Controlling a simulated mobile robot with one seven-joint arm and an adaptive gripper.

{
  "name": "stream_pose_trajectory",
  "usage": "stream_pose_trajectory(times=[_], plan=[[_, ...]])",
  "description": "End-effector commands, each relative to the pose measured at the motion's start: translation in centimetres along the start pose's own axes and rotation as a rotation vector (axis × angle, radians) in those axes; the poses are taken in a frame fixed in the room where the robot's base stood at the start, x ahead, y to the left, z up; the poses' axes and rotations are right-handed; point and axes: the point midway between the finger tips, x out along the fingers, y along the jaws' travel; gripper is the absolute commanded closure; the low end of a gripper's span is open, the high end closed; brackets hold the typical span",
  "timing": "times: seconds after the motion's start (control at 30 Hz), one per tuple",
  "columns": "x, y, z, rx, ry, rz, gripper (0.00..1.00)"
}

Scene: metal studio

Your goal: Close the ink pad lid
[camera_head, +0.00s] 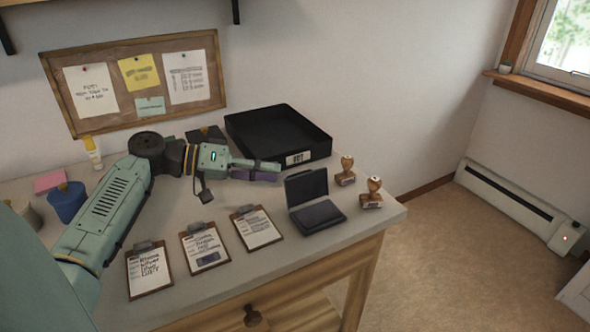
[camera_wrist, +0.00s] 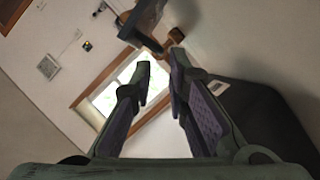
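The black ink pad (camera_head: 318,216) is open on the counter near its right front. Its lid (camera_head: 306,186) stands up from the far edge of the base. My gripper (camera_head: 276,171) is behind and left of the lid, low over the counter, with its fingers pointing right. A gap shows between the lid and the fingertips. In the wrist view my gripper (camera_wrist: 160,70) has its two purple-padded fingers apart with nothing between them. A dark part at the top of that view (camera_wrist: 143,18) looks like the ink pad, only partly in frame.
A black tray (camera_head: 250,127) stands behind my gripper. Two wooden stamps (camera_head: 346,172) (camera_head: 372,194) stand right of the ink pad. Several clipboards (camera_head: 255,228) lie to its left. A blue cup (camera_head: 68,203) is at the far left. The counter's right edge is close beyond the stamps.

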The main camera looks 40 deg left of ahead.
Motion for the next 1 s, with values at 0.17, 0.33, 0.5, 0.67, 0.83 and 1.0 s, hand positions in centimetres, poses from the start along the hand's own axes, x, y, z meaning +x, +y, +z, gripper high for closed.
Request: stream_pose_trajectory(times=[0.17,0.33,0.5,0.67,0.83,1.0], plan=[[3.5,0.2,-0.1,0.001,0.0,0.003,0.85],[5.6,0.1,-0.1,0.002,0.0,0.002,0.85],[6.4,0.1,0.0,0.001,0.001,0.002,0.85],[6.5,0.0,0.0,0.002,0.001,0.001,0.85],[6.4,0.0,0.0,0.002,0.001,0.001,0.91],[6.4,0.0,0.0,0.002,0.001,0.001,1.0]])
